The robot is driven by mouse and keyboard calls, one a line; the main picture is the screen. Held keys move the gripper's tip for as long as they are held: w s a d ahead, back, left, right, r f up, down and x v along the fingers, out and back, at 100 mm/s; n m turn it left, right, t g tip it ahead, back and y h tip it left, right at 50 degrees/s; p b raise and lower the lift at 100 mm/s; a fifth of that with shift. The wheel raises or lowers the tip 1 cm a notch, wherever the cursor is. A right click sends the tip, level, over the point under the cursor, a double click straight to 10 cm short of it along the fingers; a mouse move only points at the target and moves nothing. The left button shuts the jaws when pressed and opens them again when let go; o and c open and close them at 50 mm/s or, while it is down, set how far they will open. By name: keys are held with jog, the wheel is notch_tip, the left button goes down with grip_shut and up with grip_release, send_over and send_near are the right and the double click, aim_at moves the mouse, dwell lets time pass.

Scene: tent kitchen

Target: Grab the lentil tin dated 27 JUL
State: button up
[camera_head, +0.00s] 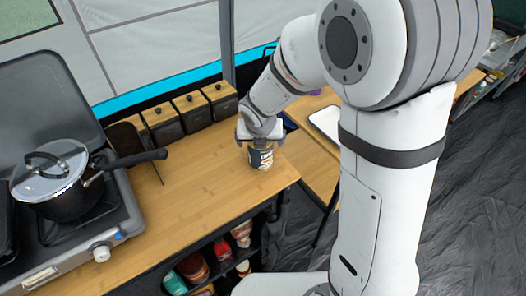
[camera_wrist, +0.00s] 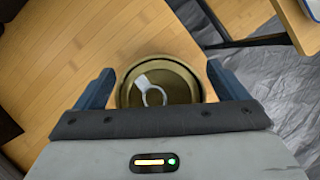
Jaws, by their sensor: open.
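A tin (camera_head: 261,157) with a dark label and a gold rim stands upright on the wooden counter near its right end. Its label print is too small to read, so I cannot tell its date or contents. In the wrist view, the gold lid with a ring pull of the tin (camera_wrist: 160,84) lies between the two blue fingers. My gripper (camera_head: 260,138) is over the top of the tin, and it also shows in the wrist view (camera_wrist: 160,88). It is open, with one finger on each side of the tin and a small gap beside each.
A camping stove (camera_head: 125,215) with a lidded pot (camera_head: 68,190) stands on the left. Several dark boxes with wooden lids (camera_head: 190,112) line the back edge. A shelf below the counter holds several jars (camera_head: 222,250). The counter (camera_head: 200,200) left of the tin is clear.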

jog(key=shift+c, duration=0.5)
jog(key=c, duration=1.3)
jog(key=shift+r, duration=0.1)
